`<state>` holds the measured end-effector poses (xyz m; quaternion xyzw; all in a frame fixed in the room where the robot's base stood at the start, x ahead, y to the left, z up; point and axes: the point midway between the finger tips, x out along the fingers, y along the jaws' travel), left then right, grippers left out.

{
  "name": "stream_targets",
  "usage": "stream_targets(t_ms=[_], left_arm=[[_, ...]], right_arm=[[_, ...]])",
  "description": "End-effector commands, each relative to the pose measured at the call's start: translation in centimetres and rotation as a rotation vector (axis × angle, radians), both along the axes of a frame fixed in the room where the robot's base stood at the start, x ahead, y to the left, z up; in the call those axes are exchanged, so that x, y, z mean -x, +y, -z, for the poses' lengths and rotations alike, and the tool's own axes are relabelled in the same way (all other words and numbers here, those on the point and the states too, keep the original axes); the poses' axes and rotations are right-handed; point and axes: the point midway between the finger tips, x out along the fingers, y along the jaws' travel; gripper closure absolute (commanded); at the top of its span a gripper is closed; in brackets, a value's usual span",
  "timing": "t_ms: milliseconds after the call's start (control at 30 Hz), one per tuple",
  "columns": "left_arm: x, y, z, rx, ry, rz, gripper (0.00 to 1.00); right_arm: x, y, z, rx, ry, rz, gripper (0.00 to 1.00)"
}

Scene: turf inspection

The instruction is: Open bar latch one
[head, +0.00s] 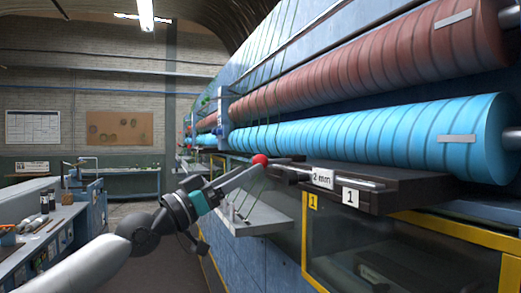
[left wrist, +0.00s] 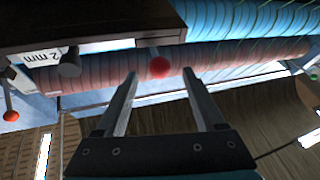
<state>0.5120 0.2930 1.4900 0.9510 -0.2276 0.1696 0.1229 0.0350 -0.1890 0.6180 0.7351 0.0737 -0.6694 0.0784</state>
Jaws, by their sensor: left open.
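Bar latch one is a grey metal bar (head: 368,184) on the dark shelf marked with a white "1" plate and a "2 mm" label. A red ball knob (head: 260,159) shows at the shelf's left end in the head view. In the left wrist view, which looks upside down, a red ball (left wrist: 160,67) shows between the fingertips. My left gripper (head: 247,176) is open, its fingertips close to the knob. I cannot tell if they touch it. The right gripper is out of view.
Large blue (head: 400,137) and red (head: 370,67) turf rolls lie above the shelf. A yellow-framed window (head: 400,250) sits below. A light grey ledge (head: 258,218) juts out by my left arm. A workbench (head: 40,235) stands at left; the floor between is open.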

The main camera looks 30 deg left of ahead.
Motion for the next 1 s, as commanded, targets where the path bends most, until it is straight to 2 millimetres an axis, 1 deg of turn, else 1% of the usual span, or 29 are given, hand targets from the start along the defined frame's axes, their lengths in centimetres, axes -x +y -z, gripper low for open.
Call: stream_targets(t_ms=[33, 233, 333, 500, 833, 1000], left_arm=[[-0.5, -0.3, -0.8, 0.003, -0.002, 0.001, 0.29], [-2.6, -1.3, -1.6, 0.001, -0.002, 0.002, 0.29], [-3.5, -1.6, -1.8, 0.003, -0.002, 0.000, 0.29], [-4.3, -2.0, -2.0, 0.000, 0.000, 0.000, 0.29], [-4.5, -2.1, -2.0, -0.002, 0.000, 0.000, 0.29], [-4.4, -2.1, -2.0, -0.002, 0.000, 0.001, 0.48]], right_arm=[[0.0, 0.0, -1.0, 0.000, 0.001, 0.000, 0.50], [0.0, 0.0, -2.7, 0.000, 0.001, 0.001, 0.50], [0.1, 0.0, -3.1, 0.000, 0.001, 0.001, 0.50], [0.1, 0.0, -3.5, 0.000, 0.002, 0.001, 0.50], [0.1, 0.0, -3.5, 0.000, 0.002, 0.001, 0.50], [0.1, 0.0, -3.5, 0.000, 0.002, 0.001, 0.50]])
